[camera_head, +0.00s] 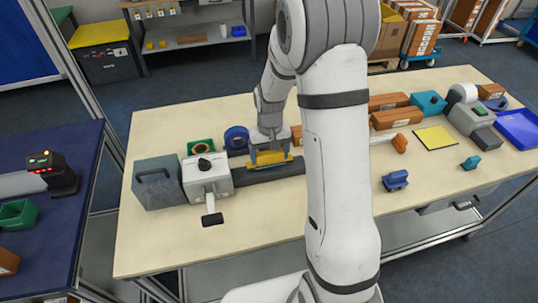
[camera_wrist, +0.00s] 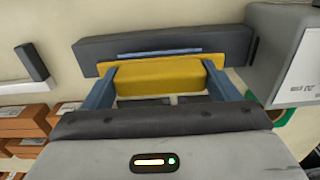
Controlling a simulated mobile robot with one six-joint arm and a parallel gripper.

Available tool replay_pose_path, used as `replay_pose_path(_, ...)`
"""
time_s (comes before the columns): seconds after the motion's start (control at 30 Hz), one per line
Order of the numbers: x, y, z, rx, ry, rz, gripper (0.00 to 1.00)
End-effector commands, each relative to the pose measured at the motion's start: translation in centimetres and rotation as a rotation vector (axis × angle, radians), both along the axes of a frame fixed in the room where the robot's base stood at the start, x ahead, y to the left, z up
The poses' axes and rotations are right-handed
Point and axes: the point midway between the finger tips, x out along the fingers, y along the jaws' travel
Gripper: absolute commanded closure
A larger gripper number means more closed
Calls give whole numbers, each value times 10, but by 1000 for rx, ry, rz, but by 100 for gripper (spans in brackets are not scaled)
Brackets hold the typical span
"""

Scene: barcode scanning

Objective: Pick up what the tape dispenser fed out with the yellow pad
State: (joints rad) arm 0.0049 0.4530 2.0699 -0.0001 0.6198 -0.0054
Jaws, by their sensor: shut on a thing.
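My gripper (camera_head: 269,155) is shut on the yellow pad (camera_wrist: 165,76), with one blue finger at each end of it. In the head view the yellow pad (camera_head: 275,163) is just over the long dark grey bed (camera_head: 278,173). The bed also shows in the wrist view (camera_wrist: 105,52). The tape dispenser (camera_head: 206,177) is a light grey machine at the left end of the bed; its side shows in the wrist view (camera_wrist: 285,45). A thin blue strip (camera_wrist: 160,53) lies along the pad's far edge; I cannot tell whether the pad touches it.
A dark grey box (camera_head: 157,184) stands left of the dispenser. A blue tape roll (camera_head: 236,138) and a green ring (camera_head: 201,146) are behind. Brown boxes (camera_head: 397,118), a yellow mat (camera_head: 435,137) and a blue tray (camera_head: 520,128) are at right.

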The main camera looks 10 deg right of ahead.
Motion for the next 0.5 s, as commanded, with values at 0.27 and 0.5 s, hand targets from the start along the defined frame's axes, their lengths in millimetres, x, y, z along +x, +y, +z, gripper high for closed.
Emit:
replay_pose_path(0.27,0,0,26,0,-1,0,44)
replay_pose_path(0.5,1,0,45,0,-2,0,44)
